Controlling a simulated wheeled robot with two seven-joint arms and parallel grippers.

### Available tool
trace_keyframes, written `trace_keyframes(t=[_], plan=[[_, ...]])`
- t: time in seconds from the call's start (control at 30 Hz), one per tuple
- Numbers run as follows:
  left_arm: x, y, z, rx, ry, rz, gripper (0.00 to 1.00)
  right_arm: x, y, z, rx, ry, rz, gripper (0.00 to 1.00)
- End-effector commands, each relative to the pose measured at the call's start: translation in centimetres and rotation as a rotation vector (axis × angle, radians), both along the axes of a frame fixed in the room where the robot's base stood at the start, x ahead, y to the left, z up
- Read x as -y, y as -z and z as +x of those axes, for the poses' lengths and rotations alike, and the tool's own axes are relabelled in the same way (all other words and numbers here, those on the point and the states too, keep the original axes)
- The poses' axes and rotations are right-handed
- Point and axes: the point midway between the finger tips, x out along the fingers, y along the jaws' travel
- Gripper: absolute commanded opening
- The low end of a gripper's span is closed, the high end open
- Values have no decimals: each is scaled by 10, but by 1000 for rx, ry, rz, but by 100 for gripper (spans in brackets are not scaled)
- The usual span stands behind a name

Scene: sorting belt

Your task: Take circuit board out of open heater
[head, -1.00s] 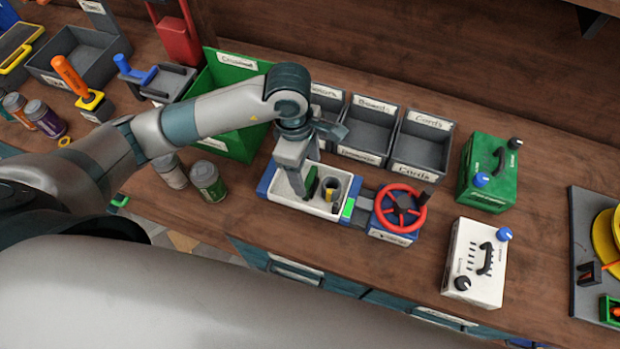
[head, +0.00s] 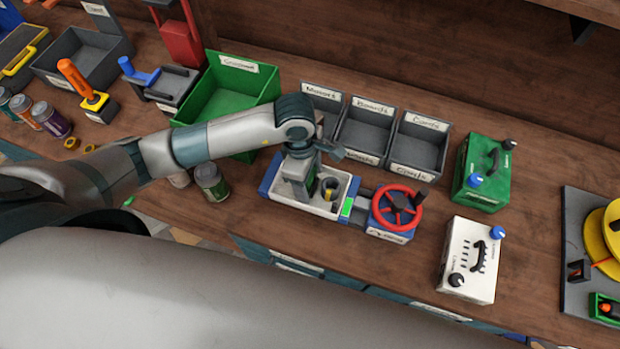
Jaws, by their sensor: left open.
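The open heater (head: 282,192) is a white tray with blue ends on the bench, joined on its right to a unit with a red wheel (head: 397,208). Inside it a green edge, apparently the circuit board (head: 314,185), shows just right of my left gripper and is mostly hidden by it. A small dark and yellow part (head: 329,193) lies to its right in the tray. My left gripper (head: 302,197) points down into the tray, open, at the board; whether the fingers touch it is hidden. My right gripper is not in view.
Behind the heater stand a green bin (head: 235,100) and grey bins labelled Motors, Boards (head: 363,132) and Cords (head: 418,142). To the right are a green box (head: 483,180) and a white box (head: 468,262) with knobs. Cans (head: 211,181) stand left of the heater.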

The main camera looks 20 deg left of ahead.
Motion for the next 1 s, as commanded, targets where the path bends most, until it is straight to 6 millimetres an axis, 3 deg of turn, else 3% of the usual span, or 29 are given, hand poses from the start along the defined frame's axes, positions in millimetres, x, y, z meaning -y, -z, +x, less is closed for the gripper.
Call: trace_keyframes(t=[0.47,0.6,0.63,1.0], plan=[[0,2,0,1,0,0,64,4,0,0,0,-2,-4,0],[0,2,0,1,0,0,35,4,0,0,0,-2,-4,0],[0,2,0,1,0,0,32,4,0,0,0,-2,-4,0],[0,0,0,2,0,0,32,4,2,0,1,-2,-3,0]])
